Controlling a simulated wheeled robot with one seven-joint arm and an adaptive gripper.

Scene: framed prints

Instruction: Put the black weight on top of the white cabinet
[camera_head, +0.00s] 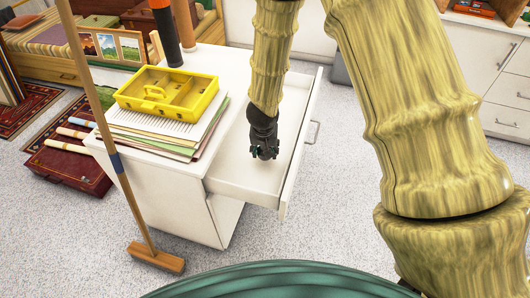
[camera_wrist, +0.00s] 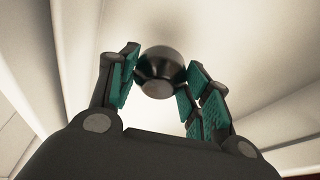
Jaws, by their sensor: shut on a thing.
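The black weight (camera_wrist: 160,68) is a dark round-topped piece between my gripper's teal-padded fingers in the wrist view. My gripper (camera_head: 263,150) is shut on it, pointing down inside the open drawer (camera_head: 240,183) of the white cabinet (camera_head: 172,200). In the head view the weight is hard to tell apart from the dark gripper. I cannot tell whether it still touches the drawer floor. The cabinet top (camera_head: 232,62) lies to the upper left of my gripper.
A yellow tray (camera_head: 183,104) on papers (camera_head: 160,130) and a dark cylinder (camera_head: 167,40) occupy much of the cabinet top. Its right strip is bare. A wooden-handled mallet-like tool (camera_head: 156,258) stands before the cabinet. A red case (camera_head: 65,172) lies at left.

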